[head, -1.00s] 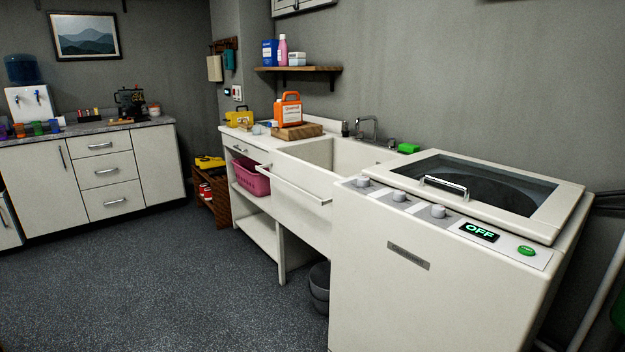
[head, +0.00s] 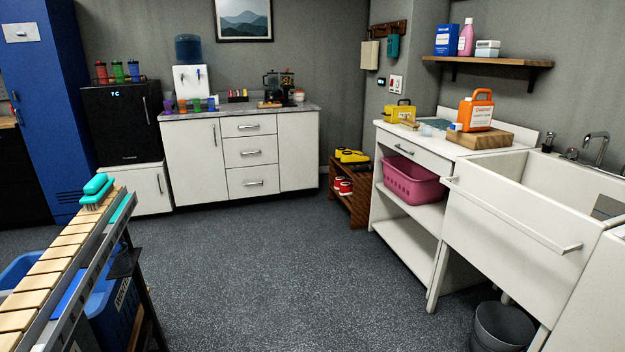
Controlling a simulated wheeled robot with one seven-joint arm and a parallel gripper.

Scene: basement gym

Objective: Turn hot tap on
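A chrome faucet (head: 598,146) stands at the back of the white sink (head: 530,195) on the right. A small chrome knob (head: 570,154) sits just left of the faucet. No hot marking can be made out on it, and whether water runs is not clear. A white water dispenser (head: 193,90) with a blue bottle on top stands on the far counter. It has two small dark taps on its front, too small to tell hot from cold. My gripper is not in view.
The speckled floor (head: 240,270) is open in the middle. A slatted bench (head: 60,250) with a turquoise brush stands at the left front. A grey bucket (head: 503,328) is under the sink. A shoe rack (head: 350,195) stands by the back corner.

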